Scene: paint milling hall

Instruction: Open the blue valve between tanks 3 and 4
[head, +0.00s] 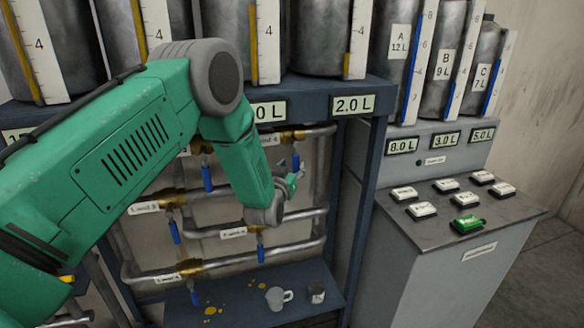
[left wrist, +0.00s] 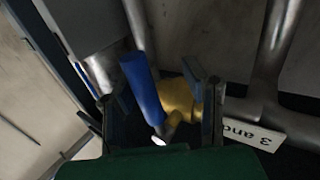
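The blue valve handle (head: 296,161) hangs down from the upper pipe beside a label ending in 4, crosswise to the pipe. In the left wrist view the blue handle (left wrist: 142,88) and its brass body (left wrist: 177,104) show close up, next to an upside-down label (left wrist: 254,133) reading "3 and", its end hidden. My left gripper (head: 291,180) is at this handle in the head view. In the wrist view my left gripper (left wrist: 160,108) is open, with its fingers on either side of the handle and brass body. Gaps show; I cannot tell about contact. My right gripper is not in view.
Other blue valve handles hang from the pipes: upper left (head: 207,178), middle left (head: 174,232), middle right (head: 260,252) and lower left. A shelf (head: 245,312) below carries a mug (head: 278,297) and a small metal container (head: 316,292). A button console (head: 455,200) stands at right.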

